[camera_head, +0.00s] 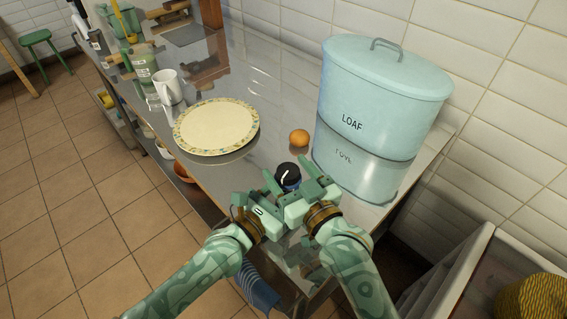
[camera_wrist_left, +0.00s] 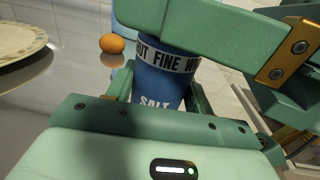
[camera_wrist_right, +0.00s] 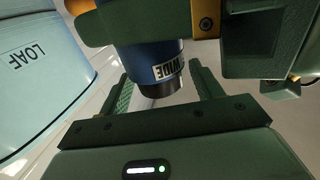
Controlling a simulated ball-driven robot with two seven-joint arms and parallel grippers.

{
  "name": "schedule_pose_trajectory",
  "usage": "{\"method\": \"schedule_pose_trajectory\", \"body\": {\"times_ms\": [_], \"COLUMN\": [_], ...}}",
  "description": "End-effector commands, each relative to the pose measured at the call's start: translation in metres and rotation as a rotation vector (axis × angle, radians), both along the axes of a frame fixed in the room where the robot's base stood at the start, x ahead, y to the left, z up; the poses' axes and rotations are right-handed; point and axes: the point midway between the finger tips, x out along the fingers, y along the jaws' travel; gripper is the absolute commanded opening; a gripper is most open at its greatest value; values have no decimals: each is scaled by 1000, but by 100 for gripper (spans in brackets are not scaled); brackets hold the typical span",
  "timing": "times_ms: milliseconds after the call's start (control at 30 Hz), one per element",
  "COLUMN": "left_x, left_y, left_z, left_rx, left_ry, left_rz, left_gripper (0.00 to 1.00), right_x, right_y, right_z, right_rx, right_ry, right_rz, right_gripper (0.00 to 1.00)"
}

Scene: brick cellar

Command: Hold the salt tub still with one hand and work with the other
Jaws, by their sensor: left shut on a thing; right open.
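The salt tub is blue with a white lettered band and the word SALT, in the left wrist view (camera_wrist_left: 160,80). In the head view its dark lid (camera_head: 288,170) shows at the counter's near end; my grippers hide most of its body. My left gripper (camera_head: 271,190) is shut on the tub, one finger on each side in the left wrist view. My right gripper (camera_head: 316,178) is open close to the tub's right side. In the right wrist view the tub's dark end (camera_wrist_right: 160,88) shows between its spread fingers; I cannot tell whether they touch it.
A large pale blue LOAF bin (camera_head: 385,95) stands right of the tub. An orange (camera_head: 299,137) sits just behind the tub. A patterned plate (camera_head: 216,126) and a white mug (camera_head: 168,87) are to the left on the shiny counter. A blue striped cloth (camera_head: 257,287) hangs below.

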Motion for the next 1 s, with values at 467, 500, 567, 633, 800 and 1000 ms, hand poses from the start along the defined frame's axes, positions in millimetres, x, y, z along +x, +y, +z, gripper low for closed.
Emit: {"method": "schedule_pose_trajectory", "body": {"times_ms": [467,500,567,633,800,1000], "left_x": [0,0,0,0,0,0], "left_y": [0,0,0,0,0,0], "left_z": [0,0,0,0,0,0], "left_rx": [0,0,0,0,-1,-1], "left_ry": [0,0,0,0,1,1], "left_rz": [0,0,0,0,0,0], "left_gripper": [26,26,26,26,26,26], "right_x": [21,21,21,21,21,21], "right_y": [12,12,12,12,12,14], "right_z": [0,0,0,0,0,1], "right_rx": [0,0,0,0,-1,-3], "right_ry": [0,0,0,0,-1,-7], "right_rz": [0,0,0,0,1,43], "right_gripper": [65,62,45,26,20,20]}}
